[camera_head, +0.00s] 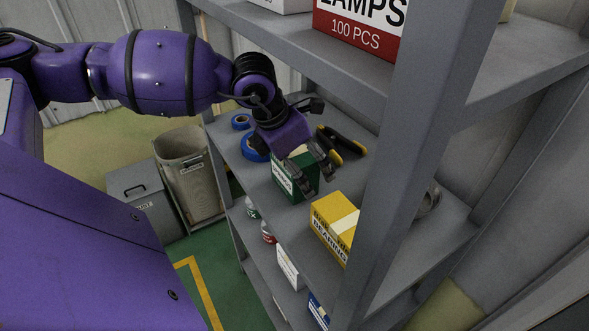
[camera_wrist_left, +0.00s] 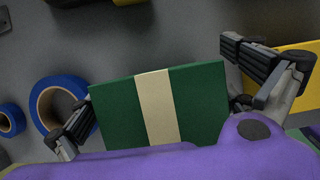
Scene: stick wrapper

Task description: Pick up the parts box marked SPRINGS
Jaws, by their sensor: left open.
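A green box (camera_head: 283,184) with a cream stripe on top and a white label on its front stands on the middle shelf. Its label is too small to read surely. In the wrist view the box top (camera_wrist_left: 198,98) lies between the fingers of my left gripper (camera_head: 312,172). The gripper is open and comes down over the box from above, one finger on either side. The left finger is close to the box's left end; I cannot tell whether it touches. The gripper hides part of the box in the head view. My right gripper is not in view.
A yellow bearings box (camera_head: 328,222) stands to the right. Blue tape rolls (camera_head: 241,122) and yellow-black pliers (camera_head: 343,143) lie around the green box. A grey rack post (camera_head: 420,120) stands in front, and an upper shelf holds a lamps box (camera_head: 360,30).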

